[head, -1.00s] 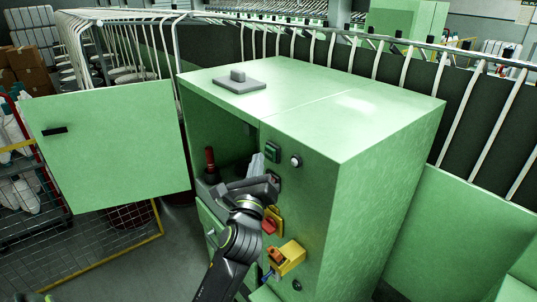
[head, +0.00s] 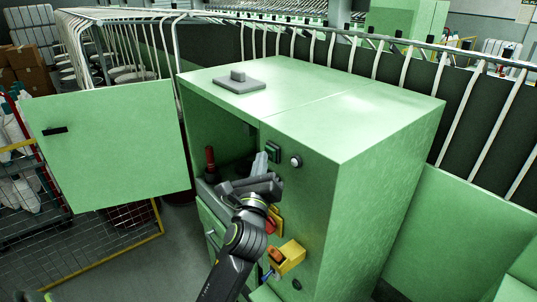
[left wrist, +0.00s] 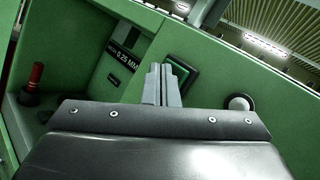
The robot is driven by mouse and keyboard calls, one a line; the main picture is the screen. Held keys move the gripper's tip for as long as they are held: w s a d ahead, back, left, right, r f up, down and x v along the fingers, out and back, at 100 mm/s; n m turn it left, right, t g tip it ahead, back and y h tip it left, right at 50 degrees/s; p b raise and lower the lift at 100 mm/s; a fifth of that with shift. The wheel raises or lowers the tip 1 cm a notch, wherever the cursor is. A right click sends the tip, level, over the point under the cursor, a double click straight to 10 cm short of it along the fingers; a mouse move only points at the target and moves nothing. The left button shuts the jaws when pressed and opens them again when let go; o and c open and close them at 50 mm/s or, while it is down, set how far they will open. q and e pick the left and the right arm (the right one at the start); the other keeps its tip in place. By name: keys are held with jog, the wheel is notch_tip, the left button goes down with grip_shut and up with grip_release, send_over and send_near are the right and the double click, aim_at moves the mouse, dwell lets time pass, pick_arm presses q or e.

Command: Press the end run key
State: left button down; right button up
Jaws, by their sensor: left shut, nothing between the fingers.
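The green machine cabinet (head: 320,210) carries a column of controls on its front. I cannot read any label that marks an end run key. A dark-framed green square key (head: 273,152) is near the top, with a pale round knob (head: 296,161) to its right. My left gripper (head: 260,162) is shut and empty, its fingertips just below and left of the green key. In the left wrist view the fingers (left wrist: 160,84) overlap the left side of the green key (left wrist: 182,76); I cannot tell whether they touch. The gripper hides part of the panel below. My right gripper is not in view.
An open green door (head: 110,145) hangs at left. A red-handled lever (head: 210,160) stands in the open compartment. Lower on the panel are a red-and-yellow switch (head: 273,222) and a yellow box (head: 289,258). White rails stand behind the cabinet.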

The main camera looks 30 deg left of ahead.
pick_arm(q)
jog(key=shift+w+d, duration=0.1)
jog(key=shift+w, duration=0.15)
dwell(0.6)
jog(key=shift+s+a+p, duration=0.35)
jog(key=shift+s+p, duration=0.1)
jog(key=shift+s, duration=0.35)
jog(key=s, duration=0.1)
jog(key=s+a+p, duration=0.1)
jog(key=s, duration=0.1)
jog(key=s+a, duration=0.1)
jog(key=shift+s, duration=0.25)
jog(key=shift+f, duration=0.1)
dwell(0.5)
